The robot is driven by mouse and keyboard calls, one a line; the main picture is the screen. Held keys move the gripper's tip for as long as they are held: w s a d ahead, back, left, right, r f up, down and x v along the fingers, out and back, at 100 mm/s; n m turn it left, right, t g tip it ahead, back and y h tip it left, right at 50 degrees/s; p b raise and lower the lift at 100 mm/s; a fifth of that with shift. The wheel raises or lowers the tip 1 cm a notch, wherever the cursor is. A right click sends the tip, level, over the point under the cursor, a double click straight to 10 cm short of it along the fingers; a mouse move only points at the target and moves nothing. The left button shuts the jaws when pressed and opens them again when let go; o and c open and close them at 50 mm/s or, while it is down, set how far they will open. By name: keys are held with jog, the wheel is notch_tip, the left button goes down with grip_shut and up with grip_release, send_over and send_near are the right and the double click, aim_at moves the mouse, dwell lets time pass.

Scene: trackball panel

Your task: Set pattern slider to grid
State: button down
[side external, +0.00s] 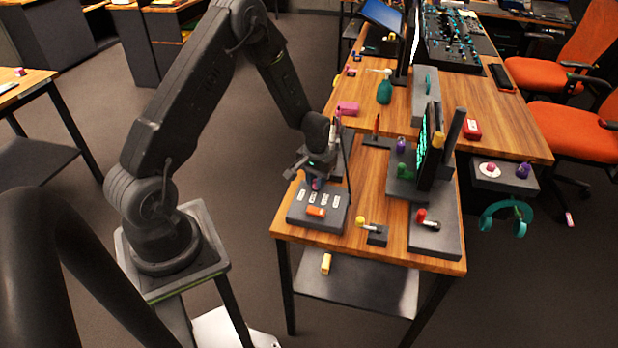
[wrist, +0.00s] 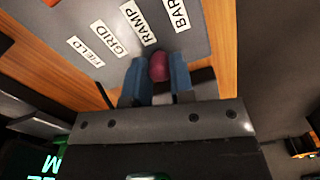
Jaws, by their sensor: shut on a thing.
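The dark grey slider panel (side external: 298,215) lies near the table's front left corner, with a row of white labels on it. My gripper (side external: 317,180) is at the panel's far edge. In the wrist view its two blue fingers (wrist: 158,72) are shut on a maroon slider knob (wrist: 159,66). The knob is nearest the lower end of the RAMP label. The fingers hide most of the slider's track.
An orange handle (side external: 316,211) sits on the panel's near side. To the right stand a small yellow-tipped switch (side external: 376,234) and a red-tipped lever (side external: 424,217). A dark upright screen (side external: 430,150) stands behind them. A pink block (side external: 347,108) lies farther back on the wooden table.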

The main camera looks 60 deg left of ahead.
jog(key=shift+w+d, duration=1)
jog(key=shift+w, duration=0.05)
jog(key=c, duration=1)
grip_release()
jog(key=shift+r, duration=0.1)
notch_tip(320, 180, up, 14)
jog(key=shift+f, duration=0.15)
notch_tip(320, 180, up, 9)
jog(key=m+t, duration=0.2)
send_over(326, 190)
jog(key=s+d, duration=0.4)
jog(key=d, duration=0.1)
jog(key=s+d+r+m+t, duration=0.1)
jog(key=s+d+r, duration=0.2)
jog(key=s, duration=0.2)
jog(key=s+d+r+m+t, duration=0.1)
jog(key=s+d+r, duration=0.2)
jog(key=s, duration=0.3)
jog(key=s+d+r+m+t, duration=0.1)
jog(key=s+d+r+m, duration=0.1)
jog(key=s, duration=0.4)
jog(key=shift+s+d+r+t, duration=0.15)
jog(key=shift+d+r+t, duration=0.25)
jog(key=shift+d, duration=0.4)
